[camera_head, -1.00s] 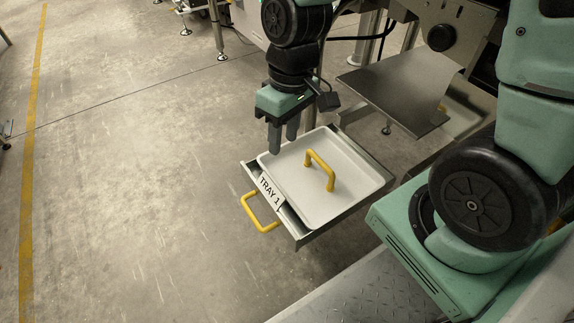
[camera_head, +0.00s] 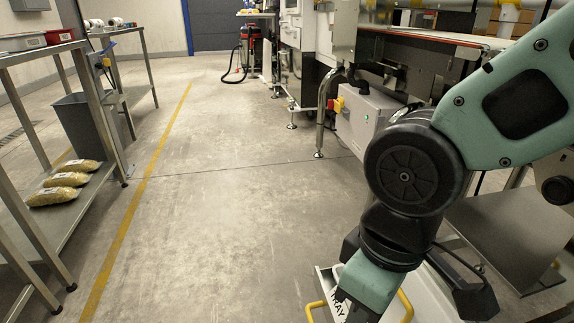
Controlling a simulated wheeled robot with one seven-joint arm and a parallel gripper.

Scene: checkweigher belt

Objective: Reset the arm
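My gripper (camera_head: 366,290) is at the bottom edge of the head view, pointing down. Its fingertips are cut off by the frame, so I cannot see whether they are apart or hold anything. The white tray (camera_head: 432,295) shows only in part behind my gripper and wrist, with a label reading "TRAY" partly visible. A yellow handle (camera_head: 404,304) shows just right of my gripper. Another yellow handle (camera_head: 312,309) shows to its left, at the drawer's front.
A rack (camera_head: 85,215) with several yellow-filled bags (camera_head: 63,196) and a grey bin (camera_head: 92,130) stands on the left. The checkweigher machine (camera_head: 365,118) stands on the right, with a metal plate (camera_head: 515,235) below. The floor between is clear.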

